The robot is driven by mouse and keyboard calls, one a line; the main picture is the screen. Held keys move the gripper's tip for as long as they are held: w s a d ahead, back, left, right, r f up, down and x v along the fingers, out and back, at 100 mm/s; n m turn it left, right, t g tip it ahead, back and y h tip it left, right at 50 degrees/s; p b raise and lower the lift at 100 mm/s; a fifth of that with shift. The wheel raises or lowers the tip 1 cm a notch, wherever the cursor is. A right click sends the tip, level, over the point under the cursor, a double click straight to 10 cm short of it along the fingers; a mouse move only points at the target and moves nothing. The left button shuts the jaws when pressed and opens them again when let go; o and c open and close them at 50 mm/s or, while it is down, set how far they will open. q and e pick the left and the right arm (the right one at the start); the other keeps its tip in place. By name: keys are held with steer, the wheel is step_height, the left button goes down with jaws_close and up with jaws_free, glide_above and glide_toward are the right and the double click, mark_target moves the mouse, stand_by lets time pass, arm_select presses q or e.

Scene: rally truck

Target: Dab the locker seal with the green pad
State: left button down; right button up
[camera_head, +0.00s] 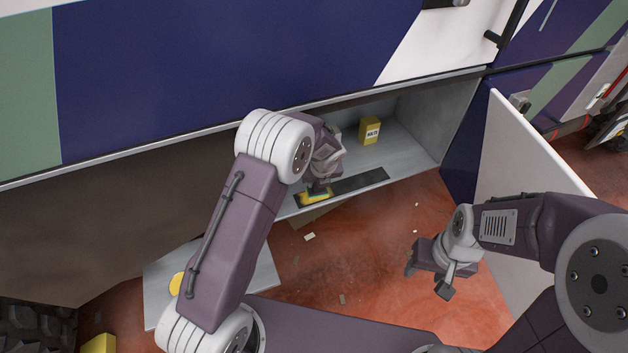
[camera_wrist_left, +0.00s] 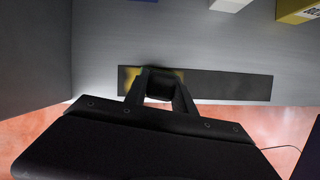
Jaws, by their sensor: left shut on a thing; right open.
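The locker seal (camera_head: 362,184) is a dark strip along the front edge of the open locker's floor. It also shows in the left wrist view (camera_wrist_left: 228,85). A yellow patch (camera_head: 312,199) lies at its left end, seen in the left wrist view too (camera_wrist_left: 129,73). My left gripper (camera_head: 319,187) is shut on the green pad (camera_head: 320,191) over this patch. Only a sliver of the pad shows, and I cannot tell whether it touches the strip. My fingers (camera_wrist_left: 158,84) hide the pad in the left wrist view. My right gripper (camera_head: 428,280) is open and empty, outside the locker.
A yellow box (camera_head: 370,130) stands further back inside the locker. A white door panel (camera_head: 520,150) stands open at the right. A pale board (camera_head: 262,275) lies at the lower left, with a yellow object (camera_head: 98,344) nearby. Small scraps lie on the red floor (camera_head: 370,235).

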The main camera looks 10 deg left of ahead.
arm_select(q)
steer(key=shift+w+d, duration=0.2)
steer(key=shift+d, duration=0.05)
steer(key=shift+s+a, duration=0.1)
steer(key=shift+s+a, duration=0.55)
steer(key=shift+a, duration=0.25)
steer(key=shift+d, duration=0.1)
steer(key=shift+w+d+r+p, duration=0.15)
steer(key=shift+w+d+p, duration=0.3)
steer(key=shift+d+p, duration=0.05)
steer(key=shift+w+d, duration=0.15)
steer(key=shift+d, duration=0.1)
